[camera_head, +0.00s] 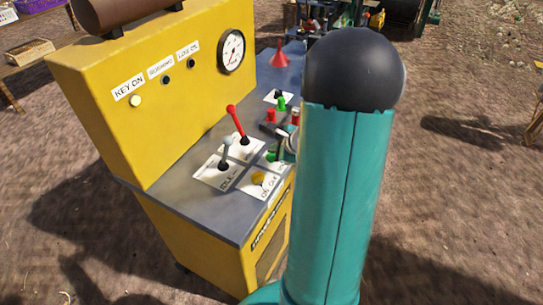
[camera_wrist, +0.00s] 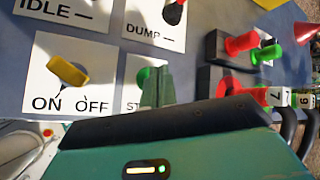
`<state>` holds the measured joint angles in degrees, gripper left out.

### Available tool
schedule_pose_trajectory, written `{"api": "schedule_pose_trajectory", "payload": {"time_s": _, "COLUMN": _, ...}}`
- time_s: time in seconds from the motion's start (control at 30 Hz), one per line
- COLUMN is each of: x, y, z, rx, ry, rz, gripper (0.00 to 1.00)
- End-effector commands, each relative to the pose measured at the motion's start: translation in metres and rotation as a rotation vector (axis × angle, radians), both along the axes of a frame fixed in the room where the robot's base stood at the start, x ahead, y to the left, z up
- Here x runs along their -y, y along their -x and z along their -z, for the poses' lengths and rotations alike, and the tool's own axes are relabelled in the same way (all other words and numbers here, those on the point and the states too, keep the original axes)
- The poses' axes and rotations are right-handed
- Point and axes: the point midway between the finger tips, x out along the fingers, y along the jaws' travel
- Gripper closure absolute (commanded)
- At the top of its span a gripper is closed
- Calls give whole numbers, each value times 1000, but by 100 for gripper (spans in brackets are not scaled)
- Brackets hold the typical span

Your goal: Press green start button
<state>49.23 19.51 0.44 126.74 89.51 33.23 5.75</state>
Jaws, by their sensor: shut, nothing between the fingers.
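The green start button (camera_wrist: 144,75) sits on a white label beginning "ST" in the wrist view, the rest of the label hidden. My gripper's fingers (camera_wrist: 158,88) are shut and empty in the wrist view. They overlap the right side of the button and hide part of it. I cannot tell whether they touch it.
The yellow ON/OFF key (camera_wrist: 68,70) is left of the button. The IDLE lever (camera_head: 226,150) and red lever (camera_head: 238,125) stand behind it. Red (camera_wrist: 242,43) and green (camera_wrist: 265,54) connectors lie to the right. The yellow panel (camera_head: 150,110) rises behind the grey top.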

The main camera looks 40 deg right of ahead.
Motion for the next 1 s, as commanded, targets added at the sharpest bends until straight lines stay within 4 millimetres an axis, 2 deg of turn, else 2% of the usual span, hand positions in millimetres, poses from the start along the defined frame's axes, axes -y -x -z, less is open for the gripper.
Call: {"api": "schedule_pose_trajectory", "payload": {"time_s": 1.0, "x": 0, "y": 0, "z": 10, "rx": 0, "ry": 0, "rz": 0, "gripper": 100}}
